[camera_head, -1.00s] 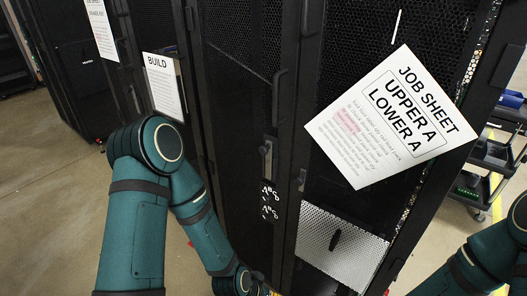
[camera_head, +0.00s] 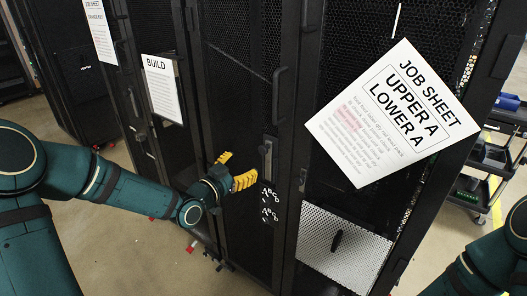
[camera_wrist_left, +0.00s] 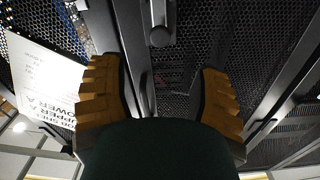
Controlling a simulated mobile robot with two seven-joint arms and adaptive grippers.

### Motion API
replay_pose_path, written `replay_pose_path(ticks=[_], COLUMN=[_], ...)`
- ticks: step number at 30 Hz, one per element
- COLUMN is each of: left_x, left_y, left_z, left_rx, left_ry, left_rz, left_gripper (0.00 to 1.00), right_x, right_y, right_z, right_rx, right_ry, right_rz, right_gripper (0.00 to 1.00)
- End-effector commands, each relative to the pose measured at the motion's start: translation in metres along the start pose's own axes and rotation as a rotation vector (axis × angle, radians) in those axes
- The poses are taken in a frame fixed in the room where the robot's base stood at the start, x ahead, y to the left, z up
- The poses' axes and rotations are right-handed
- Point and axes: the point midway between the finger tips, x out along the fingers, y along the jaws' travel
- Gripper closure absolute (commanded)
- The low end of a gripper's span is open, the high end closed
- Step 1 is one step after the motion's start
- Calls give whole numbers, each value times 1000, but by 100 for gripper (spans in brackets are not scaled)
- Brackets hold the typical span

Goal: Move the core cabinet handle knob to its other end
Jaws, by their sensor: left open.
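The core cabinet handle (camera_head: 270,152) is a narrow grey upright strip on the door edge in the head view, above white letter labels. In the left wrist view the handle strip (camera_wrist_left: 158,12) comes down from the top, with a round dark knob (camera_wrist_left: 160,36) at its lower end there. My left gripper (camera_head: 236,170) is open, with yellow fingers spread just left of the handle. In the left wrist view the gripper (camera_wrist_left: 158,70) has nothing between its fingers, and the knob lies beyond the gap. My right gripper is out of view.
A white job sheet (camera_head: 390,115) hangs on the mesh door to the right, above a perforated panel (camera_head: 340,247). A build sheet (camera_head: 163,88) hangs on the left cabinet. A long black door handle (camera_head: 279,95) rises above the core handle. A cart (camera_head: 490,160) stands far right.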

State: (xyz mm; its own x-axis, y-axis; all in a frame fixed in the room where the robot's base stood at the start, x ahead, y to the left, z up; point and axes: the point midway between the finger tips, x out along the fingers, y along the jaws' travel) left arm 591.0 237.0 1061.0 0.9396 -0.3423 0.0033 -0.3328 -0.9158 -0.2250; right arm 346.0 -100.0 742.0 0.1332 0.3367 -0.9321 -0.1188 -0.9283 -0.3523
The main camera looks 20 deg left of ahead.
Motion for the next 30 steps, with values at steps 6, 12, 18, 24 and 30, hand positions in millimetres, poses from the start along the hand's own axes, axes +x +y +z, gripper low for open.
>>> replay_pose_path(ticks=[6,12,18,24,30], left_x=[45,80,101,107,107], left_y=[1,2,0,0,0], left_z=[1,1,1,2,1], left_rx=[-4,-4,-3,-3,-3], left_ry=[0,-1,-2,-3,-3], left_rz=[2,2,0,0,0], left_gripper=[37,37,37,37,35], right_x=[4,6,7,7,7], right_y=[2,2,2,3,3], right_z=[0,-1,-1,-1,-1], right_rx=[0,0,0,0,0], right_ry=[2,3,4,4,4], right_rz=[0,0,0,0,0], right_gripper=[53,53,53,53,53])
